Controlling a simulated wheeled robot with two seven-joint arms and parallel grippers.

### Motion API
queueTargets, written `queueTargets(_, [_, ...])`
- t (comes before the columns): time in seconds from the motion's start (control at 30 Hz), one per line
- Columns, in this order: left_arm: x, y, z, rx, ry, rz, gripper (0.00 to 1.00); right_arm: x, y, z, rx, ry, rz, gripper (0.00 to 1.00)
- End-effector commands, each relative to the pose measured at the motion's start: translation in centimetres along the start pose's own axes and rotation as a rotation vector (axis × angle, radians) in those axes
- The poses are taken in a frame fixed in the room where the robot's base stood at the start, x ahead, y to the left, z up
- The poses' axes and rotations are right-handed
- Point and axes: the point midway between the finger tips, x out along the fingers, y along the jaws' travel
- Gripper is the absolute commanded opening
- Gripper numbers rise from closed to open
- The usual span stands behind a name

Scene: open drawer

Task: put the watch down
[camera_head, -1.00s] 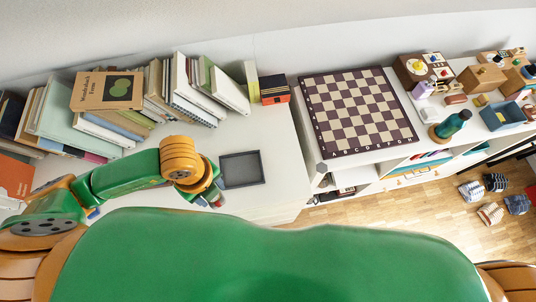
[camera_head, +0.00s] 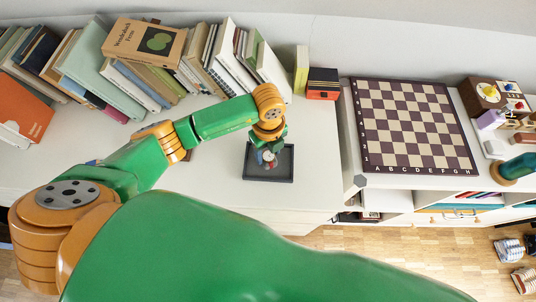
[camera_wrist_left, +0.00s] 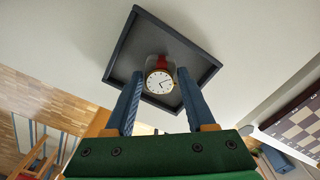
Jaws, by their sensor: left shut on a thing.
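A watch with a round white dial, gold rim and red strap (camera_wrist_left: 160,83) is between the two blue fingers of my left gripper (camera_wrist_left: 159,76) in the left wrist view. The gripper is shut on it. A square dark grey tray (camera_wrist_left: 145,38) lies behind the watch in that view. In the head view my left gripper (camera_head: 267,146) is over the tray (camera_head: 286,168), with the small watch (camera_head: 266,157) at its fingertips. I cannot tell whether the watch touches the tray floor.
Books (camera_head: 130,75) line the back of the white table, left of and behind the tray. A red and black box (camera_head: 323,84) stands at the back. A chessboard (camera_head: 412,125) lies on the white shelf to the right. The tabletop (camera_head: 315,165) right of the tray is bare.

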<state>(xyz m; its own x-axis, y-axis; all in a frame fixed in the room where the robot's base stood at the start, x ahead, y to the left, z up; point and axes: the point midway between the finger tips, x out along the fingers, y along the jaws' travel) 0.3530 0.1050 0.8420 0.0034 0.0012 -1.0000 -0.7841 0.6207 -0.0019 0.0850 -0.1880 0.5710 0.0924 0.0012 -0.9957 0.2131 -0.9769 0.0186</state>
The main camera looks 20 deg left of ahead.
Motion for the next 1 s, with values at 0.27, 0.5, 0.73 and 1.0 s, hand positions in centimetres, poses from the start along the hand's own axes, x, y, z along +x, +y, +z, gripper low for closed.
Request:
queueTargets(0.27, [0.1, 0.0, 0.0, 0.000, 0.000, 0.001, 0.74, 0.0, 0.0, 0.0, 0.001, 0.000, 0.001, 0.50])
queueTargets(0.5, [0.1, 0.1, 0.0, 0.000, 0.000, 0.001, 0.86, 0.0, 0.0, 0.0, 0.001, 0.000, 0.001, 0.50])
queueTargets(0.73, [-1.4, -0.1, 0.1, 0.000, -0.002, -0.004, 0.86, -0.1, 0.0, 0.0, 0.001, 0.000, 0.001, 0.50])
queueTargets(1.0, [-8.8, -0.1, 0.1, 0.001, -0.003, -0.006, 0.86, 0.8, 0.0, 0.1, 0.000, 0.000, 0.000, 0.50])
